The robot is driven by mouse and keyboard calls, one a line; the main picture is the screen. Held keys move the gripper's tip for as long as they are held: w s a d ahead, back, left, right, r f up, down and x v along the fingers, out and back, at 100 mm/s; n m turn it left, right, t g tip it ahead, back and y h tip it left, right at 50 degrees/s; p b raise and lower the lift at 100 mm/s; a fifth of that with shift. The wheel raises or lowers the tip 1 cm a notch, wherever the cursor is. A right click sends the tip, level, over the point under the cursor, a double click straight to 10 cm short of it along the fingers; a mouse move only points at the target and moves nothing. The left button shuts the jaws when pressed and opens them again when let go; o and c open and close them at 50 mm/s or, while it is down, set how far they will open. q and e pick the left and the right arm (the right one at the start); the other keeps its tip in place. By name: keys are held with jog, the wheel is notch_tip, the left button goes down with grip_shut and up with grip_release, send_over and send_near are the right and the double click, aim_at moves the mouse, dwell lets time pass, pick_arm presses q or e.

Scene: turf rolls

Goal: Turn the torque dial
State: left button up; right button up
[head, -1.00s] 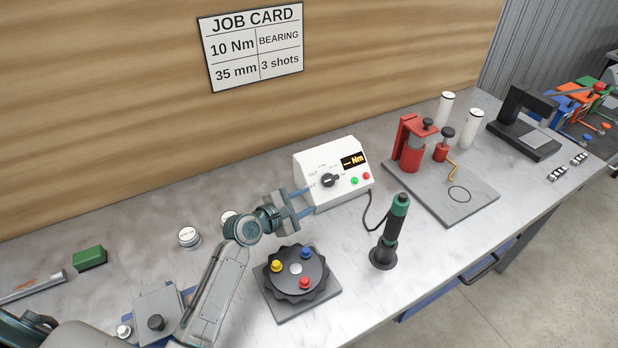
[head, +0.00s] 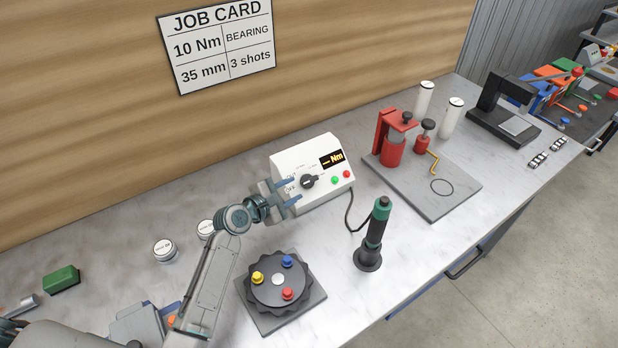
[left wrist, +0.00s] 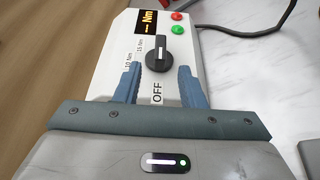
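The torque dial is a black knob (head: 309,181) on the front of a white control box (head: 322,196). In the left wrist view the dial (left wrist: 157,52) has a white mark along its bar, with labels OFF, 10 Nm and 15 Nm around it. The orange display (left wrist: 150,21) shows dashes and Nm. My left gripper (head: 290,192) is open just in front of the box. In the left wrist view its two blue fingers (left wrist: 158,80) are spread, with their tips just short of the dial and on either side of its line. My right gripper is not in view.
A green-handled driver (head: 376,232) stands right of the box, joined by a cable. A dark round fixture (head: 278,283) with coloured knobs is in front. A red press (head: 392,145) stands on a grey plate further right. A job card (head: 218,45) reads 10 Nm.

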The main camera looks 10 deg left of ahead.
aim_at(303, 184)
pick_arm(q)
jog(key=p+x, duration=0.1)
jog(key=x, duration=0.7)
grip_shut()
